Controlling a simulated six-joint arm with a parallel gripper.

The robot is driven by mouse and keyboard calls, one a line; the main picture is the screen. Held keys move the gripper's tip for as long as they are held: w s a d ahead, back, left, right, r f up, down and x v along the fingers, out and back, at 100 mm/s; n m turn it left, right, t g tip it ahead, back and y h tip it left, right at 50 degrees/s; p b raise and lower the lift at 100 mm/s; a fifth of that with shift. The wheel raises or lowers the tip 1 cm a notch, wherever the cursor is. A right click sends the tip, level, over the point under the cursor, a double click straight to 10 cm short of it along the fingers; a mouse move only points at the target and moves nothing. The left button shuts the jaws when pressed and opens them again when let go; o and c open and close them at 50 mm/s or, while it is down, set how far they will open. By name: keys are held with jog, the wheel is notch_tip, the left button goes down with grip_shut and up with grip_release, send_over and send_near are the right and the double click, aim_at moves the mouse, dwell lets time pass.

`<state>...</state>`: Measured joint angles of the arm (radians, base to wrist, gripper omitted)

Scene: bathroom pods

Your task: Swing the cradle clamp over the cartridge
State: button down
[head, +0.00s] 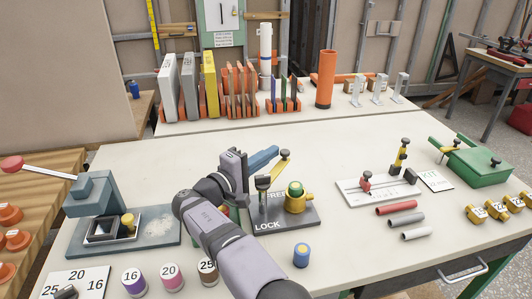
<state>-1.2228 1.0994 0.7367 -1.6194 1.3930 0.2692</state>
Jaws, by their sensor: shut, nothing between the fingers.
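A dark base plate (308,216) marked FREE and LOCK stands near the middle of the white table. On its right sits a brass-yellow holder (295,205) around a green-topped piece (296,187), which looks like the cartridge in its cradle. A dark-knobbed upright (263,184) stands to its left. My gripper (236,170) is shut and empty at the plate's left side. My arm hides part of the fixture, and the fingertips are hard to see.
A blue cylinder (302,255) stands in front of the plate. A blue-grey press (95,195) is at left, with numbered cups (171,277) in front. A white board (375,190) with clamps, loose rods (397,208) and a green box (475,165) are at right. Racks line the back.

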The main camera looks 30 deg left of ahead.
dwell(0.7)
jog(key=s+a+b, duration=0.1)
jog(key=s, duration=0.6)
jog(key=shift+a, duration=0.15)
